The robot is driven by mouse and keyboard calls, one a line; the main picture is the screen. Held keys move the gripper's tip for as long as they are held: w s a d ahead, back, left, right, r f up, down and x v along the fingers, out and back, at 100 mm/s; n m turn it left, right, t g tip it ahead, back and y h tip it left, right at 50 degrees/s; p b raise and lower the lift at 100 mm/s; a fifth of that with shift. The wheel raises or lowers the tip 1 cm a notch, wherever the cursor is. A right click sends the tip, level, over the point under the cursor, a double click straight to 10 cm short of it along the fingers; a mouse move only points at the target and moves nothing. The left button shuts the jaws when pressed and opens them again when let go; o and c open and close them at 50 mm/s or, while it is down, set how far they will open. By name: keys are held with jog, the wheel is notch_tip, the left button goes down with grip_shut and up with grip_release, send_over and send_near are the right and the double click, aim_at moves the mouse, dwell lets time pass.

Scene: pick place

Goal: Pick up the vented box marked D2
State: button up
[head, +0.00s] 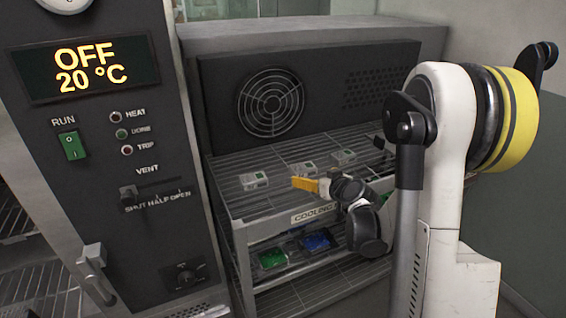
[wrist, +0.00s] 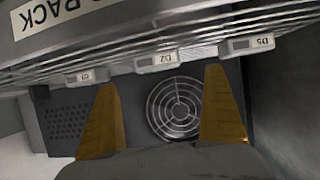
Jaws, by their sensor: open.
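The vented box marked D2 (wrist: 157,61) is the middle one of three small boxes on the upper wire shelf. The wrist view is upside down, and the box's label end faces me. In the head view the middle box (head: 303,168) is small, pale and green-marked; its label cannot be read there. My gripper (wrist: 160,77) is open and empty, with yellow fingers spread to either side of the D2 box's line. In the head view my gripper (head: 304,184) is just in front of the middle box, apart from it as far as I can tell.
A box marked D5 (wrist: 248,45) and another with a hard-to-read label (wrist: 80,76) flank D2. The cooling rack's sign (head: 313,214) is on the shelf's front edge. A fan grille (head: 271,103) is behind. Green (head: 272,258) and blue (head: 318,240) items lie below.

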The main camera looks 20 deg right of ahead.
aim_at(305, 169)
jog(key=shift+w+d+f, duration=0.15)
jog(key=shift+w+f, duration=0.2)
jog(key=shift+w, duration=0.25)
jog(key=b+x, duration=0.1)
jog(key=x, duration=0.2)
jog(key=b+x, duration=0.1)
jog(key=x, duration=0.2)
jog(key=b+x, duration=0.2)
jog(key=x, duration=0.1)
jog(key=shift+w+d+r, duration=0.1)
jog(key=shift+w+r, duration=0.1)
jog(key=shift+w, duration=0.2)
jog(key=shift+r, duration=0.1)
jog(key=c, duration=1.2)
